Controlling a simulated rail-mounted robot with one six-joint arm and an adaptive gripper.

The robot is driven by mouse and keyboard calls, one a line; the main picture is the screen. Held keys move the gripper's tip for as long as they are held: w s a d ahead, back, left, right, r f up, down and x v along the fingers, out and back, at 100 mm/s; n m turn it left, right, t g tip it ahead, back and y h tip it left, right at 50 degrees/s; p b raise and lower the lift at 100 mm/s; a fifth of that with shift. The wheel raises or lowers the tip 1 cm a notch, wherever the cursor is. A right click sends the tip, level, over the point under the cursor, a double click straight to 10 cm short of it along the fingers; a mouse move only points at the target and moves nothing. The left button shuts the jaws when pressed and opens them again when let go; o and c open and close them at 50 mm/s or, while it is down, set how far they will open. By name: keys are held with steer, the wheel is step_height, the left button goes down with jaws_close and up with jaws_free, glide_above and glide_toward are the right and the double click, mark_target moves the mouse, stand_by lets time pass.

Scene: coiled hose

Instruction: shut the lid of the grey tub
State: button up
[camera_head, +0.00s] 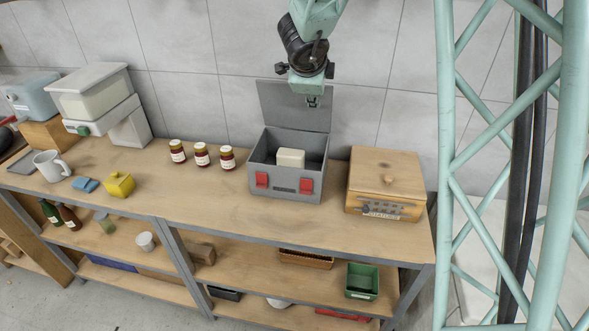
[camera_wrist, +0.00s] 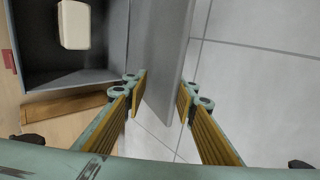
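The grey tub (camera_head: 285,190) stands on the bench top near the wall, two red latches on its front. Its grey lid (camera_head: 290,105) is raised upright at the back. A cream block (camera_head: 291,158) lies inside; it also shows in the wrist view (camera_wrist: 74,25). My gripper (camera_head: 312,103) is over the tub, by the right part of the lid's upper edge. In the wrist view my gripper (camera_wrist: 162,98) is open, with a finger on each side of the lid (camera_wrist: 160,50). I cannot tell whether either finger touches it.
A wooden box (camera_head: 386,180) stands close to the tub's right. Several dark red jars (camera_head: 201,155) stand to its left. A yellow item (camera_head: 119,185) and a white mug (camera_head: 51,166) lie further left. The tiled wall is close behind the lid. Bench top before the tub is clear.

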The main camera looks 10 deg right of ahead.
steer(key=shift+s+a+f+b, duration=0.25)
steer(key=shift+s+a+b, duration=0.1)
steer(key=shift+s, duration=0.55)
steer(key=shift+s+a+f+b, duration=0.2)
steer(key=shift+s+a+b, duration=0.1)
steer(key=shift+s, duration=0.35)
steer(key=shift+s+a+f+b, duration=0.2)
steer(key=shift+s+a, duration=0.1)
steer(key=shift+s, duration=0.3)
steer(key=shift+r, duration=0.2)
steer(key=shift+r+p, duration=2.85)
steer(key=shift+p, duration=0.3)
